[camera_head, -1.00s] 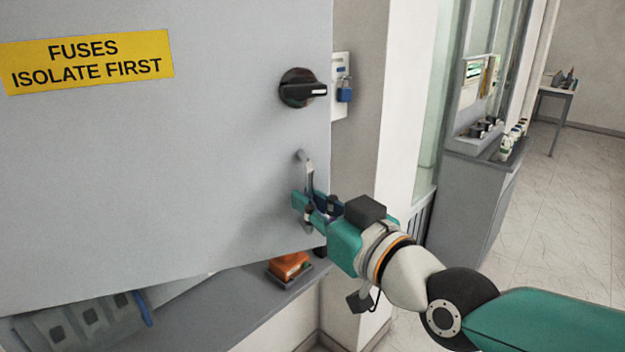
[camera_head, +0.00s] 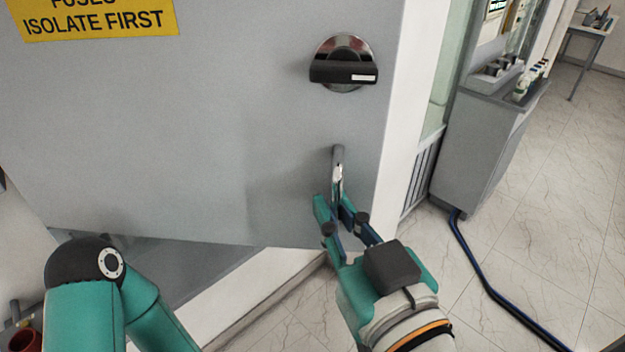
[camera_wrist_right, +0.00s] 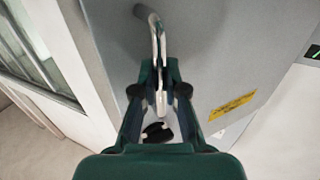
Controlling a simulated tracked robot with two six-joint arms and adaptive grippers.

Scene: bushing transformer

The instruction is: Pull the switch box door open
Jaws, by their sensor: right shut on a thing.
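The switch box door (camera_head: 200,130) is a large grey panel filling the upper left of the head view, with a yellow label (camera_head: 100,17) reading "ISOLATE FIRST". A black rotary knob (camera_head: 344,68) sits near its right edge. Below the knob is a metal bar handle (camera_head: 338,165). My right gripper (camera_head: 333,203) is shut on the lower part of this handle. The right wrist view shows the handle (camera_wrist_right: 157,45) running down between the fingers (camera_wrist_right: 160,88). Of my left arm (camera_head: 105,300), links show at lower left; its gripper is out of view.
A grey cabinet (camera_head: 480,145) with small items on top stands at the right. A dark blue hose (camera_head: 478,265) lies on the tiled floor. A small table (camera_head: 595,38) is at the far right back. The floor at right is mostly clear.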

